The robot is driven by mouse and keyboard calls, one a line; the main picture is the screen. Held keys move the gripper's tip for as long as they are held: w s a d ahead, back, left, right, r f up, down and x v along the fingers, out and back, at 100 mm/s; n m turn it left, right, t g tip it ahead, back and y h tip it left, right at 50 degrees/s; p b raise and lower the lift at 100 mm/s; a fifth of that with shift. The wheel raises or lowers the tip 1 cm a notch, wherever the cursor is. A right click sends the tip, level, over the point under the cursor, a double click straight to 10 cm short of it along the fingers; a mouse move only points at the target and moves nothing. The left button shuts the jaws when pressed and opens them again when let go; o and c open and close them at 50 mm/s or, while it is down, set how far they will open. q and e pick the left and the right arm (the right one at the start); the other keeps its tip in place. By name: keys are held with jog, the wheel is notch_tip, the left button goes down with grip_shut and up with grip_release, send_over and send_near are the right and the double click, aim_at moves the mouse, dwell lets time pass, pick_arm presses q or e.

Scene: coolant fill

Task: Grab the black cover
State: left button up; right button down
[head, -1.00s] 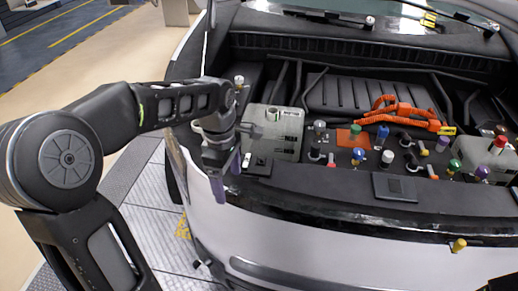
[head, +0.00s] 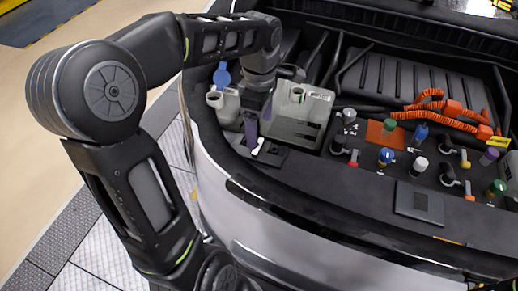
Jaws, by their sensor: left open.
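Two flat black pieces could be the black cover, and I cannot tell which is meant. One black plate (head: 268,156) lies on the front ledge of the engine bay, just below my left gripper, with a small white piece at its edge. Another square black panel (head: 418,203) lies farther right on the ledge. My left gripper (head: 258,122) points down with its purple-tipped fingers apart, between the white reservoir neck and the beige tank. I see nothing held between the fingers. Whether a fingertip touches the plate is unclear. My right gripper is out of view.
A beige tank (head: 305,120) with a green-marked cap stands right of the gripper. A white reservoir neck (head: 215,99) and a blue cap (head: 221,75) are to its left. Several coloured caps and orange cables (head: 440,110) fill the bay's right side.

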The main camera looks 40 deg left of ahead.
aim_at(259, 146)
pick_arm(q)
jog(key=shift+f, duration=0.8)
jog(key=shift+s+f+p, duration=0.15)
jog(key=shift+f+p, duration=0.3)
jog(key=shift+f, duration=2.15)
jog(key=c, duration=1.4)
jog(key=shift+r, duration=0.1)
jog(key=shift+c, duration=0.2)
notch_tip(259, 146, up, 10)
jog(key=shift+b, duration=0.3)
